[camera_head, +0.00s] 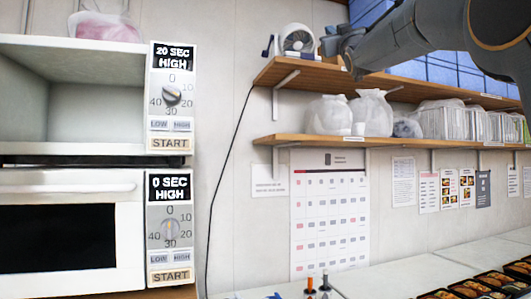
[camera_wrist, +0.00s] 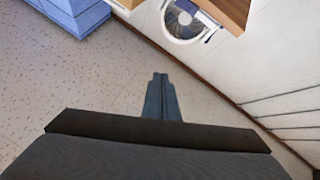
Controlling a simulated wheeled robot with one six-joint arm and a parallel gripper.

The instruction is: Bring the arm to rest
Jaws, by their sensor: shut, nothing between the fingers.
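My arm (camera_head: 430,35) reaches in from the upper right of the head view, its far end in front of the upper shelf, just right of a small white fan. In the wrist view my gripper (camera_wrist: 160,77) has its two fingers together in the middle of the picture, with nothing between them. No object touches the fingers there. In the head view the fingers cannot be made out clearly.
The white fan (camera_head: 298,40) stands on the upper wooden shelf (camera_head: 320,72); it also shows in the wrist view (camera_wrist: 184,20). White bags (camera_head: 371,112) sit on the lower shelf. Two stacked microwaves (camera_head: 70,190) stand left, the upper one open and empty. Bento trays (camera_head: 470,289) lie lower right.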

